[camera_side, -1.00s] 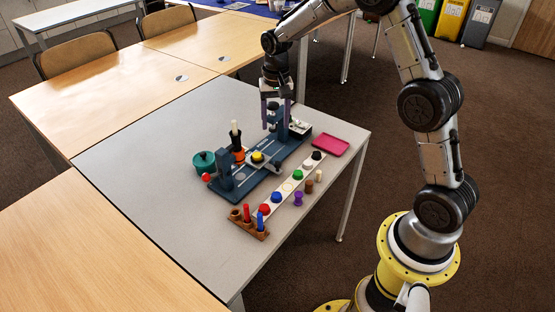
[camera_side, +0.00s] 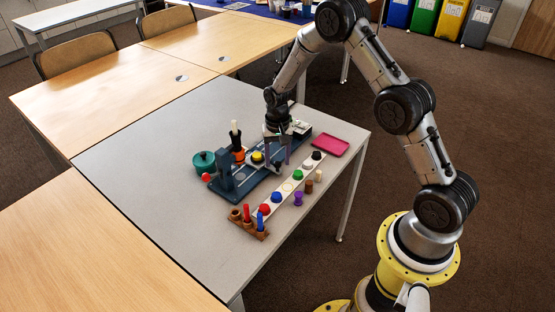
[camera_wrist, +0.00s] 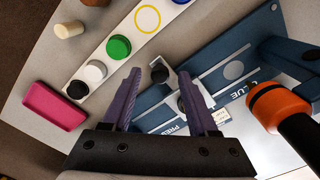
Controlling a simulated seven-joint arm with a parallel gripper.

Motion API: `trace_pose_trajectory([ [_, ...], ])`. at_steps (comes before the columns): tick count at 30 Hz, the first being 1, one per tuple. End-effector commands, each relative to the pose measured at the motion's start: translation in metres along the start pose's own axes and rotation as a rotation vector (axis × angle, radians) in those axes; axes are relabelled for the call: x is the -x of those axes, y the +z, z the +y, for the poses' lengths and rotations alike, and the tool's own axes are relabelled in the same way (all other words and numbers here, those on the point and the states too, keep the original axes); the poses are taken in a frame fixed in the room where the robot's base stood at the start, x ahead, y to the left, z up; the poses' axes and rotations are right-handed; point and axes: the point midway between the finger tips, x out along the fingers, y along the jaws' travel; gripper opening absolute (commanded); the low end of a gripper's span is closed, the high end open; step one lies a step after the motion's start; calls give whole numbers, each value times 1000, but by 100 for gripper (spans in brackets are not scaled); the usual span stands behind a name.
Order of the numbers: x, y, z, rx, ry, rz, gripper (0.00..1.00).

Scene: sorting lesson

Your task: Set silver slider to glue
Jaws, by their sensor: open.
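The dark blue base (camera_side: 222,191) lies on the grey table and shows in the wrist view with the words GLUE (camera_wrist: 266,77) and PRESS (camera_wrist: 174,127). The silver slider (camera_wrist: 203,92) sits across its track, between the two words and partly hidden by a finger. In the side view my gripper (camera_side: 277,164) is low over the base.
A white strip with coloured knobs (camera_side: 272,203), a pink tray (camera_side: 330,147) and a brown peg rack (camera_side: 248,224) lie around the base. A black-and-orange piece (camera_wrist: 279,104) and a blue upright (camera_wrist: 289,58) rise close to my gripper.

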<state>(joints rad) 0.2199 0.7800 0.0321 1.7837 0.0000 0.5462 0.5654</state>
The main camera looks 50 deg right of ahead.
Motion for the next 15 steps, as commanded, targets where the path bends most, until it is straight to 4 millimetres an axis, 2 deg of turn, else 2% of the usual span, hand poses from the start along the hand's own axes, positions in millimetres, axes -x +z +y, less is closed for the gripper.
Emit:
trace_pose_trajectory([
  [11, -6, 0, 0, 0, 0, 1, 59],
  [15, -6, 0, 0, 0, 0, 1, 36],
])
